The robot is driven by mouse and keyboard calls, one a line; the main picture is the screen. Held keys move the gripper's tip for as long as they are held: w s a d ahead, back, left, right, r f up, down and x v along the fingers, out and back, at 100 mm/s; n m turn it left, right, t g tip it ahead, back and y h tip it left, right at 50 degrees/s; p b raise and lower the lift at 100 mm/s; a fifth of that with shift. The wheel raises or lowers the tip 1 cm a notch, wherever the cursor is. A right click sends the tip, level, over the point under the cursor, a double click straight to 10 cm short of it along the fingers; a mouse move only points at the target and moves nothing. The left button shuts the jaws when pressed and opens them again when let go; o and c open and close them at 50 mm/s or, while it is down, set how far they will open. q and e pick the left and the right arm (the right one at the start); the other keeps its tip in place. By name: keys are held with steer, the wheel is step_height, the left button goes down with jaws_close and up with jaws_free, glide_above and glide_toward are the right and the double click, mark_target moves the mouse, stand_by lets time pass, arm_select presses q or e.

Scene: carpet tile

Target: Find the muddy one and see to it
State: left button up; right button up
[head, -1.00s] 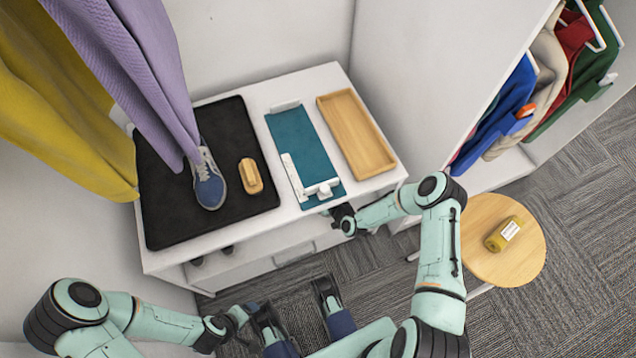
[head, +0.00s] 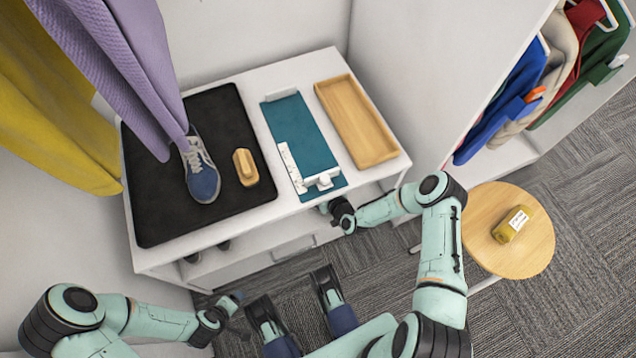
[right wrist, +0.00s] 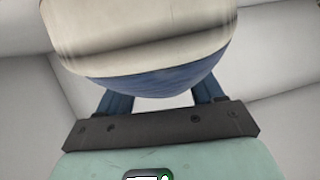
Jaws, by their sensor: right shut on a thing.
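A blue shoe (head: 203,180) with a pale sole and laces stands on a black mat (head: 160,220) on the white bench. A wooden brush (head: 245,167) lies beside it. Dark tips of two shoes (head: 192,258) show on the shelf below. My right gripper (head: 326,207) is at the bench's front, its tips partly hidden under the edge. In the right wrist view it is shut on a blue thing with a cream underside (right wrist: 150,40), seemingly a shoe. I cannot make out mud. My left gripper (head: 236,299) is low in front of the bench, its opening unclear.
A teal mat (head: 305,135) with white pieces and a wooden tray (head: 392,158) lie on the bench. A round stool (head: 480,235) holds a yellow labelled container (head: 508,228). Clothes hang at left (head: 60,110) and right (head: 510,105). Carpet is open at right.

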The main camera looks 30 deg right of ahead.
arm_select(q)
steer(key=shift+f+b, duration=0.4)
steer(key=shift+f, duration=0.05)
arm_select(e)
steer(key=shift+f, duration=0.55)
steer(key=o, duration=1.7)
steer(key=shift+c, duration=0.2)
steer(key=shift+s+r, duration=0.1)
steer(key=shift+s, duration=0.1)
steer(key=p+v, duration=0.1)
steer(key=v, duration=0.2)
steer(key=shift+s+r+p, duration=0.25)
steer(key=shift+s+p, duration=0.1)
steer(key=shift+p, duration=0.05)
arm_select(q)
steer(key=s+d+r+g+p, duration=0.1)
steer(key=s+d+r+p, duration=0.1)
steer(key=r, duration=0.3)
steer(key=shift+s+d+h, duration=0.25)
steer(key=shift+s+h, duration=0.15)
steer(key=shift+s, duration=0.25)
arm_select(e)
steer(key=v, duration=0.9)
